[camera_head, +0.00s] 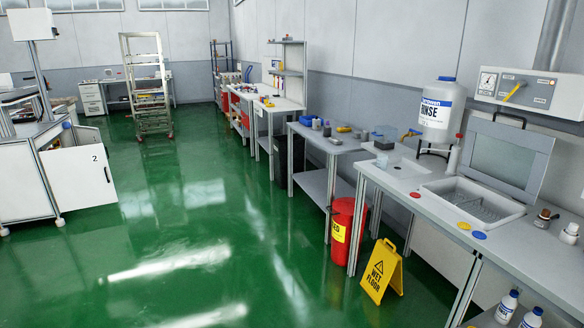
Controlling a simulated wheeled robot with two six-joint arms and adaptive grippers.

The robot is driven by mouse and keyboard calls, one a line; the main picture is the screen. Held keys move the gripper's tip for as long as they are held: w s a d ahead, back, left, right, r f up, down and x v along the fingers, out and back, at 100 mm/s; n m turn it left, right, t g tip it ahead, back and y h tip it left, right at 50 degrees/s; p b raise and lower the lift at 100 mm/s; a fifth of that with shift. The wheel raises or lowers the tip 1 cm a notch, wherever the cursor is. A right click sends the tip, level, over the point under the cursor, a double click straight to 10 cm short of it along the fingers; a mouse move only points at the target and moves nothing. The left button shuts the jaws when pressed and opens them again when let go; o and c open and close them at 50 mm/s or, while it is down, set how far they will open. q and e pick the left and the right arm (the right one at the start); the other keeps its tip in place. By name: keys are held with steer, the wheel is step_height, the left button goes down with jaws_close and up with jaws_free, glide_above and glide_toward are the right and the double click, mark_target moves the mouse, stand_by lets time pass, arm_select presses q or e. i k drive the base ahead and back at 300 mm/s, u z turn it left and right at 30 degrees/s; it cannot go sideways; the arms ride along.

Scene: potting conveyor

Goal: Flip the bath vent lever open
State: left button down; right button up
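A yellow lever (514,92) sits on the front of a grey wall-mounted box (541,95) at the upper right, next to a round dial gauge (488,82). The lever is tilted diagonally. A grey duct (553,35) rises from the box. Below it, a bath basin (470,203) with a rack inside is set in the bench, and its hinged lid (508,158) stands raised behind it. No label tells me the lever's open side. Neither of my grippers shows in this view.
The bench (400,190) runs along the right wall. A white RINSE tank (440,108) stands left of the box. A yellow wet floor sign (382,272) and a red bin (345,228) stand before the bench. The green floor (200,230) at left is open.

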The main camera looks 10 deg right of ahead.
mark_target(521, 83)
steer(key=z, duration=0.4)
steer(key=i, duration=1.05)
steer(key=z, duration=1.5)
steer(key=i, duration=1.1)
steer(key=z, duration=0.8)
